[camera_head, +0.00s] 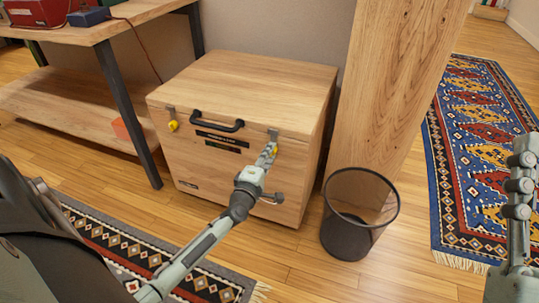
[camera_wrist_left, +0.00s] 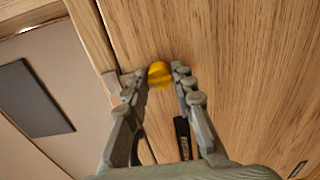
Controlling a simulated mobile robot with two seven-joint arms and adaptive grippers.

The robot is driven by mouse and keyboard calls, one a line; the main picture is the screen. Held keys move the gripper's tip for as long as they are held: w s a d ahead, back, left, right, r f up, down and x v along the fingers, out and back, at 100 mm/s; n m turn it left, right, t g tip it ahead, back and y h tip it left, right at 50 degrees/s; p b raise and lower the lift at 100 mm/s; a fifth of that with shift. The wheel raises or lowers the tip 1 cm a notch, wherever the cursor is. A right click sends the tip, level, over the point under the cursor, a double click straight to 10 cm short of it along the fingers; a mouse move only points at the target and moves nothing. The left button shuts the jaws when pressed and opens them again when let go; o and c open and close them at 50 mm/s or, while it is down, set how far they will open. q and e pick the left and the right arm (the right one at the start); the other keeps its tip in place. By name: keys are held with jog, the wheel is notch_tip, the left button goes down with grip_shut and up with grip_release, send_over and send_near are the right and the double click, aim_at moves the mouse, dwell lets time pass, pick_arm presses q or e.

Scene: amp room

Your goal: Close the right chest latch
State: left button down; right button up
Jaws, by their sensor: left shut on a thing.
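The wooden chest (camera_head: 235,165) stands against the wall with its lid down. Its right latch (camera_head: 273,134) is a metal piece at the lid's front edge with a yellow knob below it. My left gripper (camera_head: 270,155) is at this latch. In the left wrist view, its fingertips (camera_wrist_left: 162,80) are closed on the yellow knob (camera_wrist_left: 160,74), beside the metal latch plate (camera_wrist_left: 128,80). Whether the latch is fastened is not clear. The left latch (camera_head: 172,117) also has a yellow knob. Part of my right gripper (camera_head: 520,185) shows at the right edge; its jaw opening cannot be judged.
A black handle (camera_head: 217,123) is on the chest front. A mesh bin (camera_head: 352,225) stands right of the chest, by a wooden post (camera_head: 390,90). A wooden table (camera_head: 90,30) is at left. Patterned rugs (camera_head: 480,140) lie on the floor.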

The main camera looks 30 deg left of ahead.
pick_arm(q)
jog(key=shift+f, duration=0.1)
jog(key=c, duration=1.3)
grip_release()
jog(key=shift+o, duration=0.2)
jog(key=shift+s, duration=0.1)
jog(key=v, duration=1.2)
